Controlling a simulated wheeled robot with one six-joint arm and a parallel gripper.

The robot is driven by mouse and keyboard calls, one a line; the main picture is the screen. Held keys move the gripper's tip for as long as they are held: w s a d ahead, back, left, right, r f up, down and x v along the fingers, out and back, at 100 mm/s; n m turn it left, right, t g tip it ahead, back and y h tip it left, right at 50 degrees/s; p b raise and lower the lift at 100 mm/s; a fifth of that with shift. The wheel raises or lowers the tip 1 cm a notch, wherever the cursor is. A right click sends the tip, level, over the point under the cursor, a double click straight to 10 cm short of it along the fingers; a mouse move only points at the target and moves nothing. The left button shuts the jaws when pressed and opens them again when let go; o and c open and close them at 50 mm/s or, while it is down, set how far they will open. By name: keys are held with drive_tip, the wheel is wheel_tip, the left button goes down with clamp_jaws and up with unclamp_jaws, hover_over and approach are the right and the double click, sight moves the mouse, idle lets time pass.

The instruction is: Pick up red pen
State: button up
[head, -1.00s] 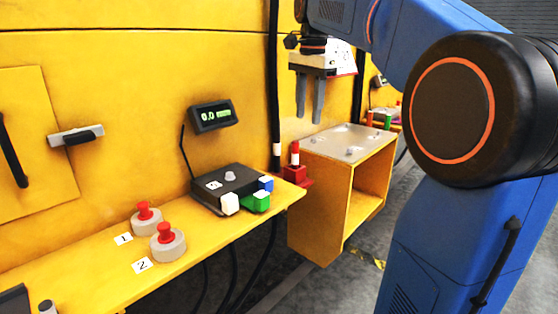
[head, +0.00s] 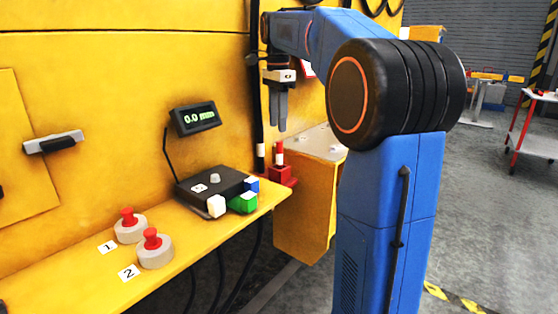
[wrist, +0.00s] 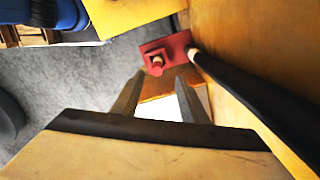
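A small upright red and white pen-like piece (head: 280,147) stands in a red block-shaped holder (head: 279,175) at the far end of the yellow ledge, in the head view. In the wrist view the red holder (wrist: 172,46) lies beyond the fingertips, with a small round pale-topped red piece (wrist: 157,62) on it. My gripper (head: 278,129) points down, its tips just above the pen in the head picture; the depth between them is hard to tell. In the wrist view my gripper (wrist: 163,74) has its fingers apart. Nothing is clearly held between them.
A black upright pole (head: 259,110) with a white band runs close beside the holder; it also crosses the wrist view (wrist: 255,100). A yellow cabinet (head: 305,205) stands to the right. The ledge holds a black box (head: 212,182), coloured cubes (head: 243,203) and red buttons (head: 152,240).

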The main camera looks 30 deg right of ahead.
sight(279, 142)
wheel_tip(279, 142, down, 4)
drive_tip(key=shift+s+d+f, duration=0.1)
drive_tip(key=shift+s+f, duration=0.05)
drive_tip(key=shift+f, duration=1.2)
drive_tip(key=shift+s+f, duration=0.15)
drive_tip(key=shift+f, duration=1.15)
clamp_jaws()
